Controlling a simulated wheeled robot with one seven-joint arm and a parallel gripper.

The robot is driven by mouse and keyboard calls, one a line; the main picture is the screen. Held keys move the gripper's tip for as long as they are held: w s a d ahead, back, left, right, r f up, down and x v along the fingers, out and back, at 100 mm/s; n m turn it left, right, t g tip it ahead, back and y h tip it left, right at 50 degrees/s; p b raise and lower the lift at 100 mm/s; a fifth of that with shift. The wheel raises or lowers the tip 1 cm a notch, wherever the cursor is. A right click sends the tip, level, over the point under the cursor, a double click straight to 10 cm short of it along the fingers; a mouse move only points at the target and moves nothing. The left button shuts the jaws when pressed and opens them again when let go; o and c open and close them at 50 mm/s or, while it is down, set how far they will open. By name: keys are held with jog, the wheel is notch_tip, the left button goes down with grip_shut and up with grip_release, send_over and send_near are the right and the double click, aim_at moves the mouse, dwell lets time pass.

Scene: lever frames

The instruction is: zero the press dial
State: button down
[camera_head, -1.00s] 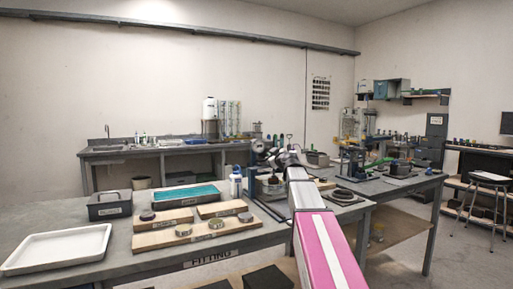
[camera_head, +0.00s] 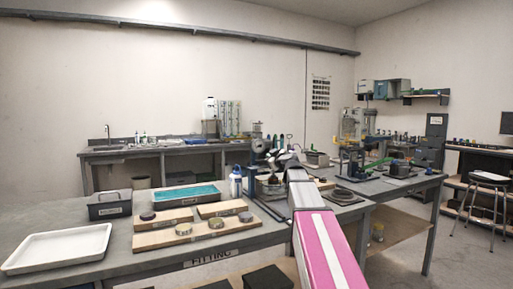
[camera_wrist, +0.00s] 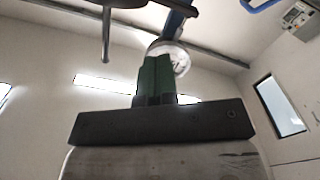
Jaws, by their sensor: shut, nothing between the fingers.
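A round, pale-faced dial (camera_wrist: 181,62) on a blue post shows at the top middle of the wrist view. My gripper (camera_wrist: 154,62), with its green fingers shut together, overlaps the dial's left part in that view. Whether the fingertips touch the dial I cannot tell. In the head view a round grey dial head (camera_head: 259,146) stands on the bench, just left of the end of my arm. My gripper itself is small and hard to make out there. The press below is partly hidden by my arm.
A dark horizontal bar and rod (camera_wrist: 106,32) hang at the upper left of the wrist view. On the bench are a white tray (camera_head: 20,265), wooden boards with round parts, a grey toolbox (camera_head: 109,205) and a white-and-blue bottle (camera_head: 236,181).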

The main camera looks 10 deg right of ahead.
jog(key=x, duration=0.6)
jog(key=shift+w+r, duration=0.25)
jog(key=shift+w+a, duration=0.1)
jog(key=shift+a, duration=0.1)
dwell(0.7)
jog(key=shift+f, duration=0.2)
jog(key=v, duration=0.6)
jog(key=shift+s+d+f, duration=0.25)
jog(key=shift+s+f, duration=0.05)
jog(key=shift+f, duration=0.15)
jog(key=shift+s, duration=0.1)
